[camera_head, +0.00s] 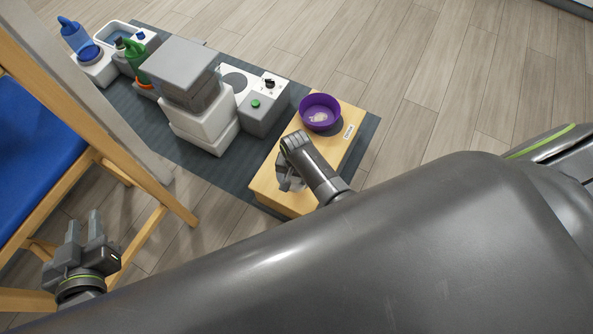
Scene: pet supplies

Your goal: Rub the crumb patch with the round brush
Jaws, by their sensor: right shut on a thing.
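A purple bowl (311,109) sits on the far part of a light wooden block (270,181). A small pale patch (318,117) shows on its inner floor; I cannot tell whether it is the crumb patch. My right gripper (288,162) is over the near part of the block, beside the bowl and apart from it. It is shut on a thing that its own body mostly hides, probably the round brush. No round brush shows clearly elsewhere. My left gripper (83,233) is open and empty at the lower left, away from the block.
The block stands on a dark mat (245,174). A grey and white machine (185,70), a white panel with a dial (252,82), a green bottle (134,52), and a blue bottle (73,37) stand left of it. A wooden-framed blue chair (40,150) is near my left gripper.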

